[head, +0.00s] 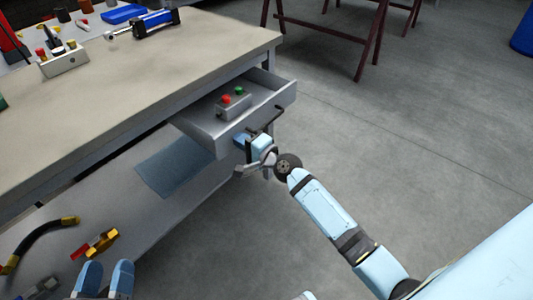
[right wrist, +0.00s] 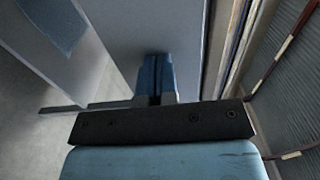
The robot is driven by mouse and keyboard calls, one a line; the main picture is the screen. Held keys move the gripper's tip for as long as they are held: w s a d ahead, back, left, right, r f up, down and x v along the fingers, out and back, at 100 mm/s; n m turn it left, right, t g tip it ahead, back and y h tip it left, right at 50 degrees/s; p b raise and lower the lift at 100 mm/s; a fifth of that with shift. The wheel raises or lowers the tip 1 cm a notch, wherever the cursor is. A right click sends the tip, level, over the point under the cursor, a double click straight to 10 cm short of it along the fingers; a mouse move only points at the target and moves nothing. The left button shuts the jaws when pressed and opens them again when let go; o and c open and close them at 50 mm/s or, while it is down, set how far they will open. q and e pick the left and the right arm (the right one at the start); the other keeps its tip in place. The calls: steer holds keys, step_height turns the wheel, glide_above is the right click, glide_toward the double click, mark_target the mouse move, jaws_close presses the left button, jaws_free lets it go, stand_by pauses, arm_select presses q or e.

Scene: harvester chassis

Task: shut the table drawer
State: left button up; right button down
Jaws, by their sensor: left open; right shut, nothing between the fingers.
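The table drawer (head: 285,96) is pulled out from under the worktop. It has a dark bar handle (head: 268,119) on its grey front. My right gripper (head: 240,138) is shut and empty, at the drawer's front just below and left of the handle. In the right wrist view its closed blue fingertips (right wrist: 156,72) point at a plain grey panel, which looks like the drawer front (right wrist: 135,25). I cannot tell whether they touch it. My left gripper (head: 105,278) is open and empty at the bottom left, over the lower shelf.
A small box with red and green buttons (head: 233,106) sits in the drawer. The worktop (head: 190,60) carries a blue cylinder (head: 155,23) and small parts. The lower shelf (head: 130,215) holds a blue mat (head: 175,168), a hose (head: 45,240) and a yellow part (head: 102,243).

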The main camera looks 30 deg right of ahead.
steer(key=b, duration=0.1)
glide_toward(207, 127)
steer(key=r, duration=0.1)
steer(key=w+r, duration=0.1)
steer(key=w+a+r, duration=0.1)
steer(key=shift+r, duration=0.2)
steer(key=b+x, duration=0.1)
steer(key=x, duration=0.2)
steer(key=shift+w, duration=0.2)
steer(key=x, duration=0.3)
steer(key=shift+w+a+b, duration=0.1)
steer(key=shift+w+b, duration=0.05)
steer(key=shift+b, duration=0.25)
steer(key=shift+w+a+r, duration=0.15)
steer(key=shift+w, duration=0.25)
arm_select(q)
steer(key=shift+s+d+h, duration=0.15)
steer(key=shift+d+h, duration=0.35)
arm_select(e)
steer(key=shift+r, duration=0.15)
